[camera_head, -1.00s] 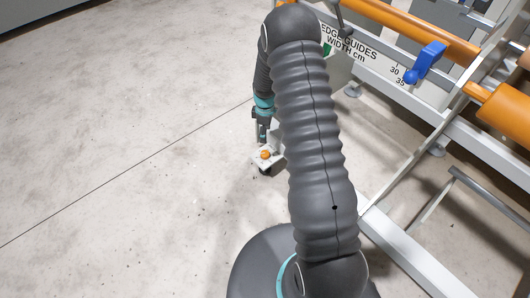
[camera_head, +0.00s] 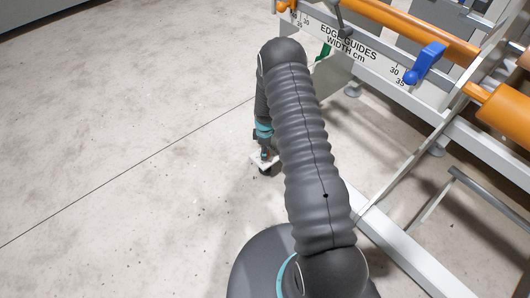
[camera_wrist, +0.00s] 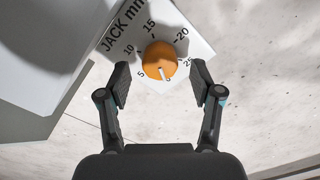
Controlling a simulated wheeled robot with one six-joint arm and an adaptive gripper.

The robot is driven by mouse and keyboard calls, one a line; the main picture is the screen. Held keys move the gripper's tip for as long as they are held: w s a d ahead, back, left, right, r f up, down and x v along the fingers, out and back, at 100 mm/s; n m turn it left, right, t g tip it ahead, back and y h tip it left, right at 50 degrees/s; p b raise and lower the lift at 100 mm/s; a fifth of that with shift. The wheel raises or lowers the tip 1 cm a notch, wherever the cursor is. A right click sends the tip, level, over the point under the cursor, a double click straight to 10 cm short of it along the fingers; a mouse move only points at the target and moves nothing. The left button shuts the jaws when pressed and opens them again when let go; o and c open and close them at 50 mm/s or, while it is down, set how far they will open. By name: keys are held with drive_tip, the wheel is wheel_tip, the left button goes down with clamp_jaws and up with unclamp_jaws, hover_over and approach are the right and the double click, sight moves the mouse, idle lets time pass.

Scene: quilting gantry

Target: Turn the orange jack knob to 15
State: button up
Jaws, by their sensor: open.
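The orange jack knob (camera_wrist: 159,56) sits on a white dial plate (camera_wrist: 185,37) marked "JACK mm", with 5, 10, 15, 20 and 25 around it. Its white pointer line faces down in the wrist view, near the 0 mark and well away from 15. My gripper (camera_wrist: 160,68) is open, with one finger to the left and one to the right of the knob. I see gaps between the fingers and the knob. In the head view my gripper (camera_head: 264,153) is low over the plate, and the knob is hidden there.
The gantry frame with orange rollers (camera_head: 430,32), an "EDGE GUIDES WIDTH cm" scale (camera_head: 345,42) and a blue handle (camera_head: 426,62) stands at the right. The concrete floor at left is clear.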

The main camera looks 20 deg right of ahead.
drive_tip(key=shift+f, duration=0.95)
drive_tip(key=c, duration=1.1)
drive_tip(key=shift+c, duration=0.2)
